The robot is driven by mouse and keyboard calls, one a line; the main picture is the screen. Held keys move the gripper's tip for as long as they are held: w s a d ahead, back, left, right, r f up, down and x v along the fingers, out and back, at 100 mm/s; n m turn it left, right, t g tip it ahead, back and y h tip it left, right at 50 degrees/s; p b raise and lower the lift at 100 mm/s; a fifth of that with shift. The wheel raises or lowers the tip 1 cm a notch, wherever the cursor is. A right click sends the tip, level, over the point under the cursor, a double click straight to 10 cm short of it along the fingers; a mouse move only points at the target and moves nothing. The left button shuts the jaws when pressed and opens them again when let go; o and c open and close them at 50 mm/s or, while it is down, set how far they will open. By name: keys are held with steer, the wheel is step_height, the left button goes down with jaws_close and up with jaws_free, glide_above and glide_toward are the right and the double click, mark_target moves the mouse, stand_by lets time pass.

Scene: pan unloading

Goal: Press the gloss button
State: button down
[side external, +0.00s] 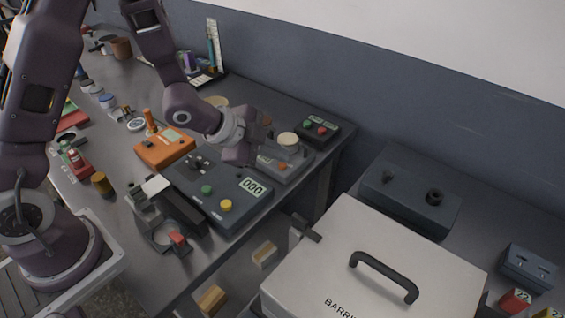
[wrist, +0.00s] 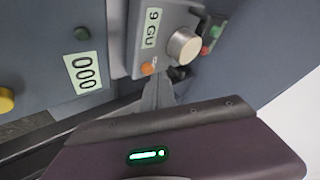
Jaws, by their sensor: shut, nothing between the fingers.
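The gloss meter is a grey box (side external: 290,172) at the right of the bench, also in the wrist view (wrist: 134,52). Its display (wrist: 151,28) reads 9 GU. An orange button (wrist: 147,69) sits near its edge and also shows in the side view (side external: 282,167). A round knob-like part with a pale top (wrist: 184,46) stands beside the button. My gripper (side external: 240,158) is shut and empty. In the wrist view its fingertips (wrist: 159,82) are just beside the orange button; I cannot tell whether they touch it.
A dark box with a 000 display (side external: 254,188) and green and yellow buttons lies beside the meter. A small dark box with green and red buttons (side external: 318,128) stands behind it. An orange device (side external: 165,148) is to the left. A large pale lidded box (side external: 375,265) stands front right.

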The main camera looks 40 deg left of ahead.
mark_target(278, 169)
steer(key=shift+f, duration=0.5)
stand_by(0.4)
steer(key=shift+r, duration=0.95)
steer(key=shift+r, duration=2.5)
steer(key=shift+a, duration=0.1)
